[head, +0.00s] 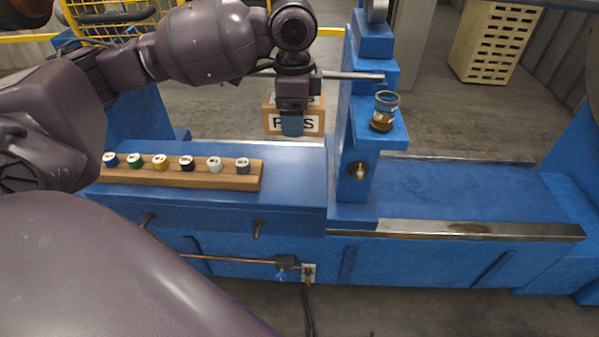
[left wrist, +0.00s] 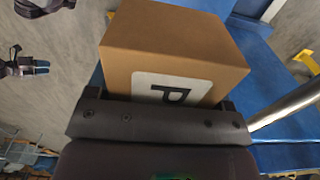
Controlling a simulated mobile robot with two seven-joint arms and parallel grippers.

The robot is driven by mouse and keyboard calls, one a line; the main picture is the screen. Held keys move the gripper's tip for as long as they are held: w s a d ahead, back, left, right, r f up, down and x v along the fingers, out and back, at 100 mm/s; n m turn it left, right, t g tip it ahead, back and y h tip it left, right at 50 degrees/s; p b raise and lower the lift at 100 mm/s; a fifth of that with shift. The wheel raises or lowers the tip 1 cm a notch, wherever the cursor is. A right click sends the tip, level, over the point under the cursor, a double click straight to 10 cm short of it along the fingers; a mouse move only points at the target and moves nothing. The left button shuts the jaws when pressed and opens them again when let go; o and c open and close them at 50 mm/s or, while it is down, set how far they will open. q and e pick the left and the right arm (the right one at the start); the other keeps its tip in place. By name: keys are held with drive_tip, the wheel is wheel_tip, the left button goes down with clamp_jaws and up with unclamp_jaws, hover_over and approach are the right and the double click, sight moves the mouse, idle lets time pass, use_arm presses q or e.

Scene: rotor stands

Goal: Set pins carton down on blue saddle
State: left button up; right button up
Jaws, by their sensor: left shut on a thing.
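The pins carton (head: 314,105) is a brown cardboard box with a white label, partly hidden behind my gripper in the head view. My left gripper (head: 292,126) is shut on it and points down. In the left wrist view the carton (left wrist: 180,50) sits at the jaws (left wrist: 160,110), with a letter P on its label. The blue saddle (head: 295,185) appears to be the broad flat-topped blue block at left centre. The carton shows above its back edge in the head view; the gap below it cannot be judged. My right gripper is not in view.
A wooden rack (head: 180,180) with several colour-capped bottles lies on the left part of the block. A metal rod (head: 345,76) runs behind my gripper. The block's right part is bare.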

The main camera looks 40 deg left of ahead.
use_arm(q)
drive_tip(key=b, duration=0.2)
hover_over(295, 186)
wheel_tip(295, 186, down, 12)
wheel_tip(295, 186, down, 5)
drive_tip(key=shift+w+f+b, duration=0.1)
drive_tip(key=shift+f+b, duration=0.1)
drive_tip(key=shift+b, duration=0.5)
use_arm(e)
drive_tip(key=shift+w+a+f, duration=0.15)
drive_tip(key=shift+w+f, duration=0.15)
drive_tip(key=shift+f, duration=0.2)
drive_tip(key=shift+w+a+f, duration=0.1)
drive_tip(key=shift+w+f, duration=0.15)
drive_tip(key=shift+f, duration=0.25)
use_arm(q)
drive_tip(key=o, duration=1.1)
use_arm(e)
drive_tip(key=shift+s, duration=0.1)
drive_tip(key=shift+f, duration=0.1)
